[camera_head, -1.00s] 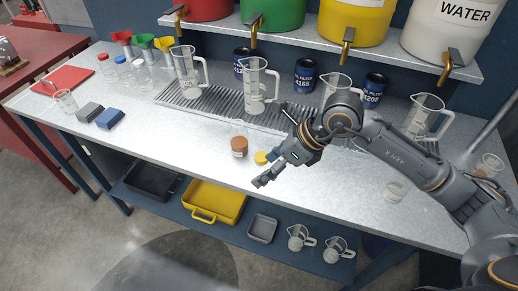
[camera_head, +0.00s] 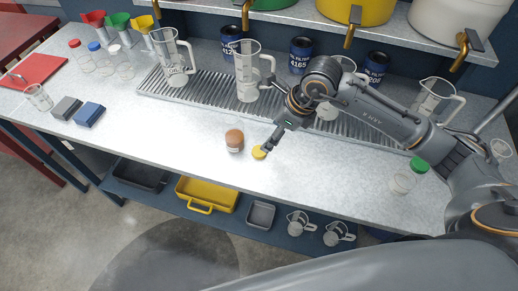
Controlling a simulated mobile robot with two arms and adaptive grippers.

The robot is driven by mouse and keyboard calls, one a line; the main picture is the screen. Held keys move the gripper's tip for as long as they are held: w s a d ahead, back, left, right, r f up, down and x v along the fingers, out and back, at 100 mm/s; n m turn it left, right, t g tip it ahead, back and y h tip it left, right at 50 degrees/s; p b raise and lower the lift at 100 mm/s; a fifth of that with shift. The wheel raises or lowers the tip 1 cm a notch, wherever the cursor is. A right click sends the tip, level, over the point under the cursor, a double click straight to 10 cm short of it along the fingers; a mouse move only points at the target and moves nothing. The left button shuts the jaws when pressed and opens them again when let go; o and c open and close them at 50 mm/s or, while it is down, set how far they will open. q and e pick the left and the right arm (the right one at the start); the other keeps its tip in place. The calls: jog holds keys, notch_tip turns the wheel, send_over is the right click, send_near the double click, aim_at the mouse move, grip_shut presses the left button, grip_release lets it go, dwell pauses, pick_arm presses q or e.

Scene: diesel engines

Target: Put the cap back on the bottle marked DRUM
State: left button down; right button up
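A small clear bottle with brown liquid (camera_head: 234,141) stands upright on the bench, and I see no cap on it. Any writing on it is too small to read. A yellow cap (camera_head: 259,153) lies on the bench just right of it. My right gripper (camera_head: 268,148) reaches in from the right, low over the bench, with its fingertips at the cap's right edge. The fingers overlap in this view, so I cannot tell whether they are open or closed on the cap. My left gripper is not in view.
A green-capped bottle (camera_head: 408,177) stands at the right beside my arm. Measuring jugs (camera_head: 248,75) and blue oil filters (camera_head: 300,55) stand behind. Several capped bottles (camera_head: 120,62) and grey and blue blocks (camera_head: 89,115) are at the left. The bench front left of the brown bottle is clear.

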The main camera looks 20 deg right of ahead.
send_near(259, 151)
jog(key=shift+w+a+f+p, duration=0.1)
jog(key=shift+a+f+p, duration=0.3)
jog(key=shift+a+f, duration=0.4)
jog(key=shift+w+d+f, duration=0.1)
jog(key=shift+f, duration=0.5)
jog(key=p+x, duration=0.1)
jog(key=x, duration=0.1)
jog(key=p+x, duration=0.1)
jog(key=x, duration=0.1)
jog(key=shift+w+d+f, duration=0.2)
jog(key=shift+w, duration=0.05)
jog(key=shift+w+f, duration=0.1)
jog(key=shift+f, duration=0.2)
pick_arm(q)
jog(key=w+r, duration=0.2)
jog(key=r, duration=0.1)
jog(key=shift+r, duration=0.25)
pick_arm(e)
jog(key=shift+c, duration=0.3)
